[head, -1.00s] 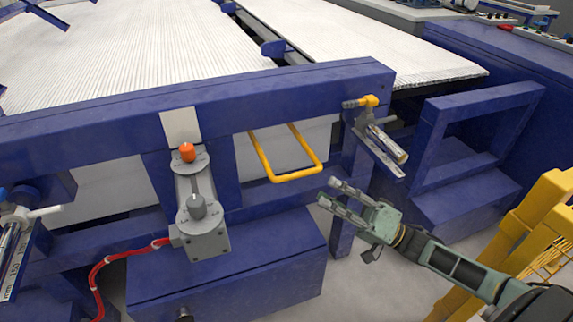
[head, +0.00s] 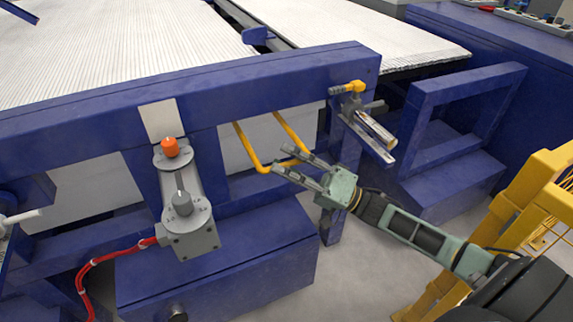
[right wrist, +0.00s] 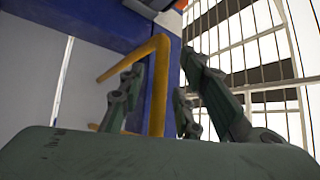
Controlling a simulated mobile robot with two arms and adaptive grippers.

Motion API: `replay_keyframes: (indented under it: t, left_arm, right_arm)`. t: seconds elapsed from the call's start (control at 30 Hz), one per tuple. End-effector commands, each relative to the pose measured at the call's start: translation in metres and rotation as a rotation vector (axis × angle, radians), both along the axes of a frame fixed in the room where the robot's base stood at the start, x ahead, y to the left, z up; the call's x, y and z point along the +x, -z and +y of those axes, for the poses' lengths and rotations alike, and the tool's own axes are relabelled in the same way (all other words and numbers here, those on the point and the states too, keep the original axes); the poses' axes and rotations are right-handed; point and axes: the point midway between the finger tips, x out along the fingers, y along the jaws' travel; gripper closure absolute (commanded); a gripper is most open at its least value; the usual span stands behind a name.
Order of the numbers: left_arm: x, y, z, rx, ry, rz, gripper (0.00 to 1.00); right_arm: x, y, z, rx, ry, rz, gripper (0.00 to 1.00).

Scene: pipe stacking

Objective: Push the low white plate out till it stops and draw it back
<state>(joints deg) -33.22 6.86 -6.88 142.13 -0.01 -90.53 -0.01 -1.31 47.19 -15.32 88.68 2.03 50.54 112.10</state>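The low white plate (head: 258,143) hangs below the blue beam, with a yellow U-shaped handle (head: 243,143) sticking out from it. My right gripper (head: 281,158) is open at the right end of the handle's front bar, with its fingertips next to the bar. In the right wrist view the yellow handle (right wrist: 157,80) shows between the spread fingers of my gripper (right wrist: 170,85), with gaps beside it. I cannot tell whether any finger touches it. My left gripper is not in view.
A blue beam (head: 230,90) runs above the handle. A grey lever unit with an orange knob (head: 169,147) stands to the left. A yellow frame (head: 540,200) stands at the right.

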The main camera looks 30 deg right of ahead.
Motion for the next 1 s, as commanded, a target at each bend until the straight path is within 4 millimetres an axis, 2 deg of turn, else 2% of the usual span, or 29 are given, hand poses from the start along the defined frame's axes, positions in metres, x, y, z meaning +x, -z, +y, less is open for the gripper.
replay_keyframes:
  t: [0.13, 0.5, 1.0]
  left_arm:
    - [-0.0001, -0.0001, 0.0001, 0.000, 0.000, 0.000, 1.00]
    - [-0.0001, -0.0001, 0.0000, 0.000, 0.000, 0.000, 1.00]
    - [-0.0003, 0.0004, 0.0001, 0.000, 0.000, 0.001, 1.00]
  right_arm:
    - [-0.0001, 0.0001, 0.0000, 0.000, 0.000, 0.000, 0.70]
    - [-0.0003, 0.0002, -0.0003, 0.000, 0.000, 0.000, 1.00]
    - [0.0019, 0.0006, -0.0008, -0.002, 0.002, 0.000, 1.00]
